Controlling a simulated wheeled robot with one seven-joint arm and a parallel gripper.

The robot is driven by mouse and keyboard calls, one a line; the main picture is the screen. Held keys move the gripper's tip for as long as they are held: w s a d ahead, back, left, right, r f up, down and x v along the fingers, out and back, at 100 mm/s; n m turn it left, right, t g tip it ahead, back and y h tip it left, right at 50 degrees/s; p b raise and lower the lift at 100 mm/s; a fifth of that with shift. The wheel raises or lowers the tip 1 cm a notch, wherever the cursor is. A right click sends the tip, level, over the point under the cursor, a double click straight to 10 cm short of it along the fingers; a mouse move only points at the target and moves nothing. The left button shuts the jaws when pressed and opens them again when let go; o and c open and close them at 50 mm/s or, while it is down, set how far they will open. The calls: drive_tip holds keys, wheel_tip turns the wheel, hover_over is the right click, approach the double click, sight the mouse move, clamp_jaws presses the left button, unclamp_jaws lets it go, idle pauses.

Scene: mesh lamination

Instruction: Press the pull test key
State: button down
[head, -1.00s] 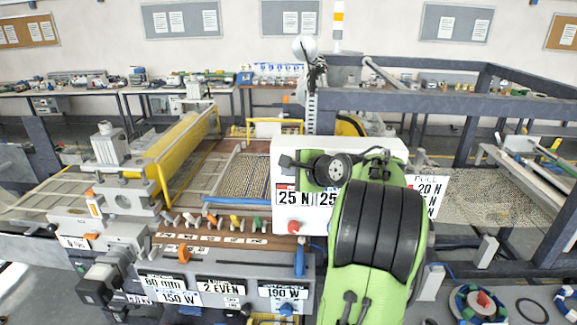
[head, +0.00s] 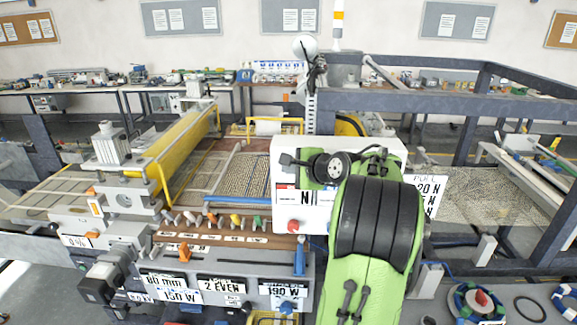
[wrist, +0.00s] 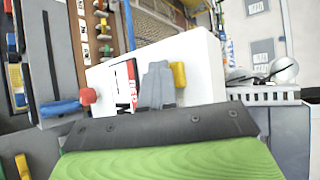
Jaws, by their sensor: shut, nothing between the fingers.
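A white box (head: 283,150) stands in front of me, with a display (head: 306,197) and a red button (head: 293,226) on its front. My gripper (head: 287,160) is shut and empty at the upper part of that front. In the wrist view, the gripper (wrist: 158,80) is a pair of closed grey fingers over the white box (wrist: 205,65). A yellow key (wrist: 179,74) shows right beside the fingertips, partly hidden. I cannot tell whether they touch. The red button (wrist: 88,96) is to the left. No label names the pull test key.
A row of coloured levers (head: 215,220) and a lower panel of labelled readouts (head: 221,286) lie to the left. A yellow roller (head: 180,145) stands behind them. A grey frame rail (head: 410,101) runs behind the box. Rolls and loose parts (head: 480,302) lie at the lower right.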

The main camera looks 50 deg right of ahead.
drive_tip(key=shift+s+a+b, duration=0.5)
drive_tip(key=shift+s+a, duration=0.1)
drive_tip(key=shift+a, duration=0.2)
drive_tip(key=shift+s+a+b, duration=0.45)
drive_tip(key=shift+s+a, duration=0.35)
drive_tip(key=shift+a, duration=0.15)
drive_tip(key=shift+s+a+b, duration=0.45)
drive_tip(key=shift+s+a, duration=0.3)
drive_tip(key=shift+a, duration=0.2)
